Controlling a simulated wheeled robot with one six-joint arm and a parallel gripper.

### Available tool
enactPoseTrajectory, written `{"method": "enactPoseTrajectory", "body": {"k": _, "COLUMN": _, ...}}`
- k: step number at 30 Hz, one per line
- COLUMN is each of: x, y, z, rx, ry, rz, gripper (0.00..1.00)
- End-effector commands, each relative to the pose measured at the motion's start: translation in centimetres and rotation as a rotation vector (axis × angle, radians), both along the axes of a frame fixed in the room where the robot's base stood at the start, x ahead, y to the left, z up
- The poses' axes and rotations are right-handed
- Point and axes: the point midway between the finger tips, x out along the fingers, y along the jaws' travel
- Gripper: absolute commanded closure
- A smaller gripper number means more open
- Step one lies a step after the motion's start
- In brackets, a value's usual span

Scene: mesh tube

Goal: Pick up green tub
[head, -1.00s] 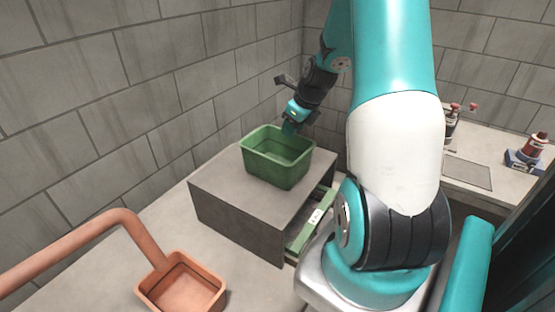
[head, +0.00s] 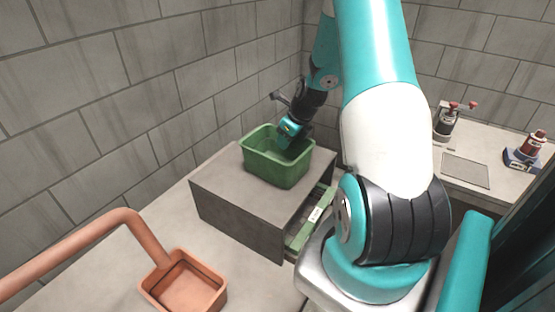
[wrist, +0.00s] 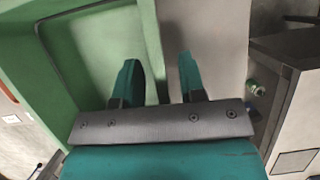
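The green tub (head: 275,168) stands upright on top of a grey box-like stand in the head view. In the wrist view its wall and rim (wrist: 150,50) run up the picture between my two fingers. My gripper (head: 289,143) is at the tub's back right rim. In the wrist view my gripper (wrist: 160,80) is open, with one finger over the tub's inside and the other outside the wall, over grey surface. A gap shows between the fingers and the wall. The fingertips are partly hidden in the head view.
An orange long-handled scoop (head: 185,285) lies at front left. A counter at right holds a red-topped bottle (head: 445,120) and another red item (head: 528,150). Tiled walls close the back and left.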

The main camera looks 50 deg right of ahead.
Motion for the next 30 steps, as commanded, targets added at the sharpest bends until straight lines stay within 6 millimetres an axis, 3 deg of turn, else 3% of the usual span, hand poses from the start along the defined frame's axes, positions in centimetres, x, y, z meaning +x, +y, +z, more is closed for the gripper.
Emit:
{"method": "enactPoseTrajectory", "body": {"k": 1, "x": 0.0, "y": 0.0, "z": 0.0, "rx": 0.000, "ry": 0.000, "rz": 0.000, "gripper": 0.65}}
{"method": "enactPoseTrajectory", "body": {"k": 6, "x": 0.0, "y": 0.0, "z": 0.0, "rx": 0.000, "ry": 0.000, "rz": 0.000, "gripper": 1.00}}
{"method": "enactPoseTrajectory", "body": {"k": 22, "x": 0.0, "y": -0.1, "z": 0.4, "rx": -0.003, "ry": -0.001, "rz": 0.000, "gripper": 1.00}}
{"method": "enactPoseTrajectory", "body": {"k": 26, "x": 0.1, "y": -0.1, "z": 1.9, "rx": -0.005, "ry": -0.003, "rz": 0.000, "gripper": 1.00}}
{"method": "enactPoseTrajectory", "body": {"k": 30, "x": 0.1, "y": -0.1, "z": 5.4, "rx": -0.007, "ry": -0.007, "rz": 0.000, "gripper": 1.00}}
